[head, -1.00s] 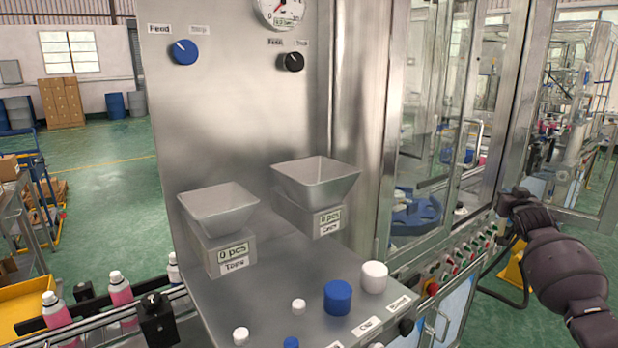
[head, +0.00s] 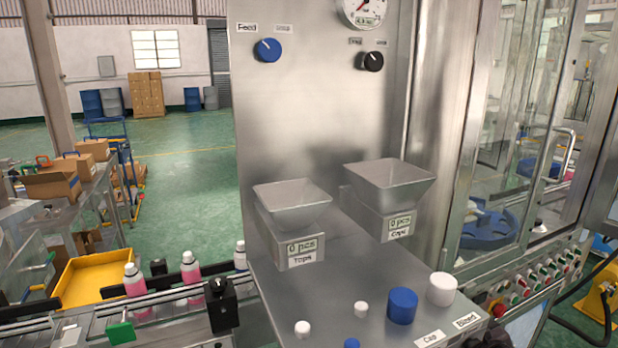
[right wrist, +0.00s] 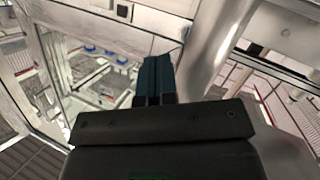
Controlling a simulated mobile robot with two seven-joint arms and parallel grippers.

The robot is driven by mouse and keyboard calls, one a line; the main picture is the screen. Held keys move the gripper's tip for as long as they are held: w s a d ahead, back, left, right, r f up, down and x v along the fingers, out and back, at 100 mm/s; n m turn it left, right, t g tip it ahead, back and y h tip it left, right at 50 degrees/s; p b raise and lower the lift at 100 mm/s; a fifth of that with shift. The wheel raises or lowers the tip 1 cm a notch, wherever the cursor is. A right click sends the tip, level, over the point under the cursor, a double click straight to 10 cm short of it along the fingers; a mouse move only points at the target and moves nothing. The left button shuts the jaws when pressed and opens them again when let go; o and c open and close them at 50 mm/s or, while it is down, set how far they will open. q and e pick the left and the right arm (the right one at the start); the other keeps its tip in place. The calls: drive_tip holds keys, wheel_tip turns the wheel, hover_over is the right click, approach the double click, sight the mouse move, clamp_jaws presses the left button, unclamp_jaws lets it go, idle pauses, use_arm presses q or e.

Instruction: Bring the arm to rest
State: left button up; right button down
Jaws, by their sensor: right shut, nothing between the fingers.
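My right gripper (right wrist: 153,80) shows in the right wrist view with its two dark teal fingers together and nothing between them. It is close to a steel post (right wrist: 215,45) and glass-panelled machine framing, apart or touching I cannot tell. My left gripper is in neither view.
The steel panel (head: 320,100) carries a tops hopper (head: 292,205) and a caps hopper (head: 390,185). Blue (head: 402,306) and white (head: 442,289) caps stand on the shelf below. Pink bottles (head: 135,280) stand on the conveyor at left, near a yellow tray (head: 92,279).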

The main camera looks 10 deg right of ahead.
drive_tip(key=s+a+f+m+g+y, duration=0.1)
drive_tip(key=s+a+f, duration=0.5)
drive_tip(key=s+a, duration=0.3)
drive_tip(key=s+a+f+g+y, duration=0.1)
drive_tip(key=s+a+f+g, duration=0.1)
drive_tip(key=s+a+f, duration=0.5)
drive_tip(key=s+a, duration=0.3)
drive_tip(key=shift+s+a+m+y, duration=0.2)
drive_tip(key=shift+s+m+y, duration=0.2)
drive_tip(key=shift+s+d, duration=0.1)
